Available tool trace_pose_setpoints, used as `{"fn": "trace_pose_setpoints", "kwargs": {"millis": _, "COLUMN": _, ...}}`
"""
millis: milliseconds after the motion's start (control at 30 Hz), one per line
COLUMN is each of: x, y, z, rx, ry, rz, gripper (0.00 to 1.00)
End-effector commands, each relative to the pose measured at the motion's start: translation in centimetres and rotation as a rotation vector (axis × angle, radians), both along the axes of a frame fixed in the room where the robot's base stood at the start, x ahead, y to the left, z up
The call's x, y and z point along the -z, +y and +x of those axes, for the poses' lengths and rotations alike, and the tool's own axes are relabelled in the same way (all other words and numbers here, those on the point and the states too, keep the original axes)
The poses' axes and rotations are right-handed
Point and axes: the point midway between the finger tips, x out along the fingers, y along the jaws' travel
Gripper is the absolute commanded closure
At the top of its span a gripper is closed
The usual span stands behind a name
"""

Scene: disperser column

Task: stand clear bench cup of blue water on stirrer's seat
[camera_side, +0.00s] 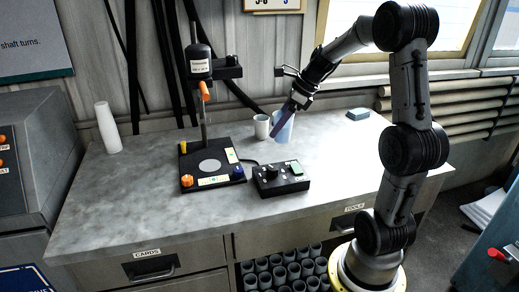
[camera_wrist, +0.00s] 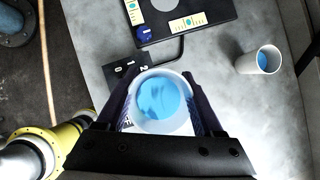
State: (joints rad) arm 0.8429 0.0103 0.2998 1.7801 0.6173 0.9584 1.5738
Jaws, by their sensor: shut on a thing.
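The clear cup of blue water (camera_side: 283,127) is held by my gripper (camera_side: 294,106), which is shut on it. In the wrist view the cup (camera_wrist: 160,101) sits between the two fingers (camera_wrist: 160,108), with blue water inside. In the side view it appears over the bench behind the control box, slightly tilted; its exact height is hard to tell. The stirrer's black base (camera_side: 188,168) stands to the left, with a pale round seat (camera_side: 209,166) that is empty. A motor head and shaft stand at the back of the base.
A second, white cup with blue contents (camera_wrist: 262,60) stands on the bench; it also shows in the side view (camera_side: 262,126). A black control box (camera_side: 281,179) is cabled to the stirrer.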

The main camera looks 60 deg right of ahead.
Motion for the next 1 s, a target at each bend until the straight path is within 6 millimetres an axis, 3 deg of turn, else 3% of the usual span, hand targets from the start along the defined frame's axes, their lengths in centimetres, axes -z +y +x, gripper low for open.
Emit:
{"fn": "trace_pose_setpoints", "kwargs": {"millis": 300, "x": 3.3, "y": -3.8, "z": 6.0, "rx": -0.008, "ry": 0.003, "rz": 0.001, "gripper": 0.90}}
{"fn": "trace_pose_setpoints", "kwargs": {"millis": 500, "x": 6.5, "y": -5.4, "z": 8.6, "rx": -0.006, "ry": 0.002, "rz": 0.002, "gripper": 0.90}}
{"fn": "trace_pose_setpoints", "kwargs": {"millis": 867, "x": 9.0, "y": -6.5, "z": 10.3, "rx": -0.007, "ry": 0.001, "rz": 0.000, "gripper": 0.90}}
{"fn": "trace_pose_setpoints", "kwargs": {"millis": 1000, "x": 10.9, "y": -6.6, "z": 10.5, "rx": -0.007, "ry": 0.003, "rz": 0.003, "gripper": 0.90}}
